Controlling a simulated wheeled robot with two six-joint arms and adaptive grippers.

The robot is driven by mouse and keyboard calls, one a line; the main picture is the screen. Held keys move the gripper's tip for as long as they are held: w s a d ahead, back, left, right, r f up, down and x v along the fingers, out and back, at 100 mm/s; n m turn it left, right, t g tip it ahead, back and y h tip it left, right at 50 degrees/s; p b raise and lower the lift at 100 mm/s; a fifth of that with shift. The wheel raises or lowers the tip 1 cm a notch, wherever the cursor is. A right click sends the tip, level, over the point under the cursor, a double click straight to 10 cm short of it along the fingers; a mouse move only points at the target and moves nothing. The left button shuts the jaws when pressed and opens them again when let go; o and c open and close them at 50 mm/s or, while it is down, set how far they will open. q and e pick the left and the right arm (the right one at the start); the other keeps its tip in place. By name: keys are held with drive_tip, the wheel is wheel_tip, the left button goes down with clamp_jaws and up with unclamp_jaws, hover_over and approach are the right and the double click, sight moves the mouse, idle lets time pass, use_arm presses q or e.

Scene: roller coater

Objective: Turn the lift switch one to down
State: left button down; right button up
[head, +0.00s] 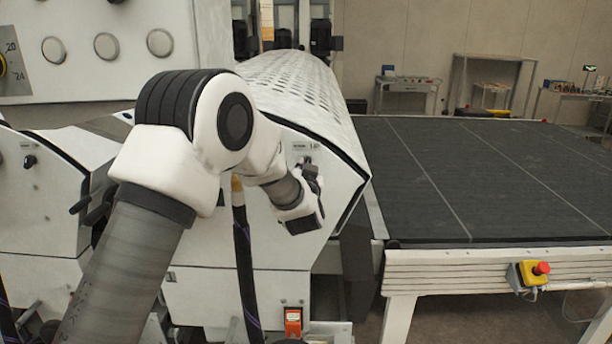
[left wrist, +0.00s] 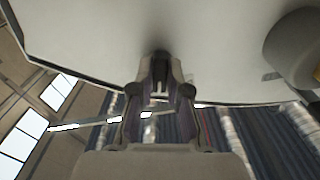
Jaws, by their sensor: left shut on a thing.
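The lift switch (head: 305,160) is a small dark knob on the white slanted side panel of the roller coater, beside a small printed label. My left gripper (head: 313,172) reaches this panel from the front and is shut on the switch. In the left wrist view the two fingers (left wrist: 161,80) meet close to the white panel, with a small dark piece of the switch (left wrist: 161,56) between their tips. The fingers hide most of the switch, so its turn position cannot be read. My right gripper is not in view.
A perforated roller cover (head: 300,85) rises behind the panel. A wide dark conveyor (head: 480,170) runs to the right, with a red emergency button (head: 541,268) on its front edge. Another dark switch (head: 30,161) sits on the left panel. An orange-red switch (head: 293,321) is low down.

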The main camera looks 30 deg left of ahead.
use_arm(q)
drive_tip(key=n+b, duration=0.9)
drive_tip(key=shift+n+b, duration=0.3)
drive_tip(key=shift+b, duration=0.1)
drive_tip(key=shift+r, duration=0.1)
drive_tip(key=c, duration=1.1)
unclamp_jaws()
drive_tip(key=shift+c, duration=0.2)
drive_tip(key=v, duration=1.2)
